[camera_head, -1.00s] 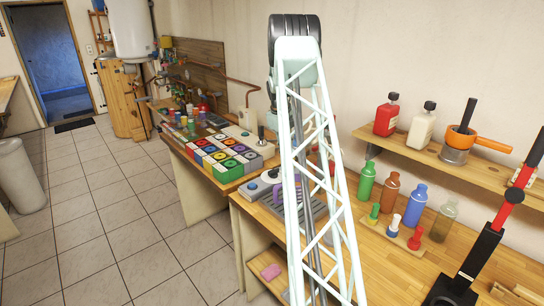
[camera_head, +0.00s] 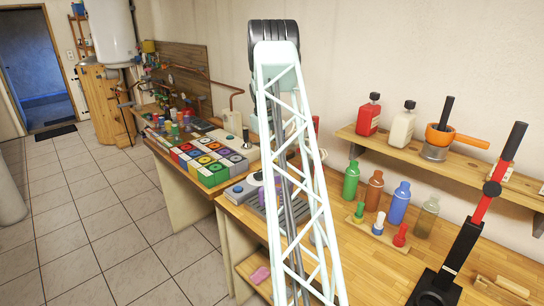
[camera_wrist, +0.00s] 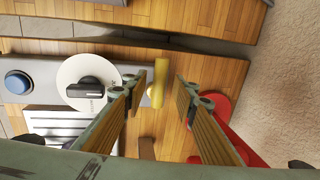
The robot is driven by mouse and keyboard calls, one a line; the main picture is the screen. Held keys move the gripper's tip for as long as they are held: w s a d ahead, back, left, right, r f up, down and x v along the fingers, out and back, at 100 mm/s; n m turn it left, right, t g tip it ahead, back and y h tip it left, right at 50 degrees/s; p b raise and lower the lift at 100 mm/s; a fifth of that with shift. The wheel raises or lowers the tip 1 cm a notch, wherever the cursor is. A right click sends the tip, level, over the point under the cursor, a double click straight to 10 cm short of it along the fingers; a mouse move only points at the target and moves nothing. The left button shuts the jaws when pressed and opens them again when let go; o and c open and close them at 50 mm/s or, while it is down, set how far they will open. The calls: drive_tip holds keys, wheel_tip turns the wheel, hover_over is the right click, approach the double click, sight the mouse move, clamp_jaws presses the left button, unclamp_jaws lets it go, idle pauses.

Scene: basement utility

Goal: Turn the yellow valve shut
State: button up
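My gripper (camera_wrist: 160,86) is open in the wrist view, its two fingers apart over a wooden bench top. A short yellow bar-shaped piece (camera_wrist: 160,84) shows in the gap between the fingertips. The fingers do not visibly close on it, and I cannot tell whether it is the yellow valve. In the head view my gripper is hidden behind my arm. A small yellow patch (camera_head: 148,46) shows by the wall pipes near the water heater, too small to identify.
In the wrist view a white dial with a black knob (camera_wrist: 88,85), a blue button (camera_wrist: 17,82) and a red object (camera_wrist: 222,108) lie close by. In the head view, bottles (camera_head: 398,203) and a black-red lever stand (camera_head: 463,245) occupy the bench. The tiled floor (camera_head: 100,215) at left is clear.

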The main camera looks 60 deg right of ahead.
drive_tip(key=shift+r, duration=0.15)
wheel_tip(320, 180, up, 12)
drive_tip(key=a, duration=0.2)
drive_tip(key=shift+w+f, duration=0.25)
drive_tip(key=shift+w, duration=0.1)
idle(0.4)
drive_tip(key=shift+a, duration=0.1)
idle(0.5)
